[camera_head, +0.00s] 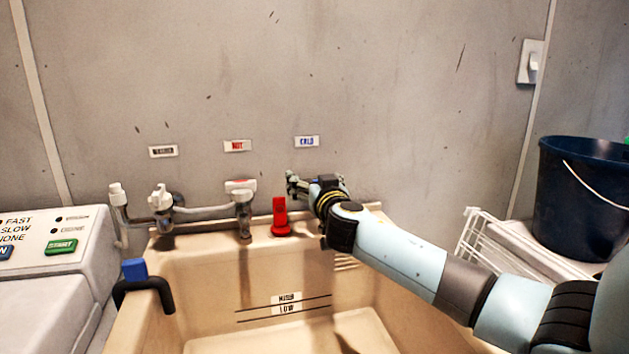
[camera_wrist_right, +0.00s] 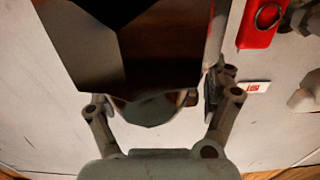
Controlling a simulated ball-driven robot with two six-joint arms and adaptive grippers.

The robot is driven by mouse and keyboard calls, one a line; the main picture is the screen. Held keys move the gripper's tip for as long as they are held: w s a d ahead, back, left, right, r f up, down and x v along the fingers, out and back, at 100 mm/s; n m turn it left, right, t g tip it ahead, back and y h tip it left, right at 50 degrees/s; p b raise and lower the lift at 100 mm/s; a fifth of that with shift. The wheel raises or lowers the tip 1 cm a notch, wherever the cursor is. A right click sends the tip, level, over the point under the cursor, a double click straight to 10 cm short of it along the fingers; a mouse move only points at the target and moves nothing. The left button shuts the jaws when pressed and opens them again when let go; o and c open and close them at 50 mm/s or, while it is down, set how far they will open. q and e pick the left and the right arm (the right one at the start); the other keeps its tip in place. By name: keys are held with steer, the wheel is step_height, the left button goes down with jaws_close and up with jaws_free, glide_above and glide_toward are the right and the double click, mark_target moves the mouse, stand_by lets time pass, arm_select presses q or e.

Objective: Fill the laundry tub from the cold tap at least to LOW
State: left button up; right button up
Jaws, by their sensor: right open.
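The beige laundry tub (camera_head: 215,258) stands against the wall. Its back inner wall carries two dark level lines with a LOW label (camera_head: 286,308). The pale tub floor shows below, and I see no clear water surface. The COLD label (camera_head: 306,142) is on the wall above my right gripper (camera_head: 298,185). That gripper is open at the back edge of the tub, where it hides the cold tap. In the wrist view, a large dark faceted shape (camera_wrist_right: 130,50) is in front of the open fingers; I cannot tell whether they touch it. My left gripper is not in view.
The white-handled hot tap (camera_head: 241,190) and another tap (camera_head: 160,198) are left of a red piece (camera_head: 281,215) on the ledge. A black hose with a blue end (camera_head: 134,270) hooks over the left rim. A blue bucket (camera_head: 585,205) stands right, a washer (camera_head: 55,235) left.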

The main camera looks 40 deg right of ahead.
steer(key=c, duration=1.2)
steer(key=shift+c, duration=1.1)
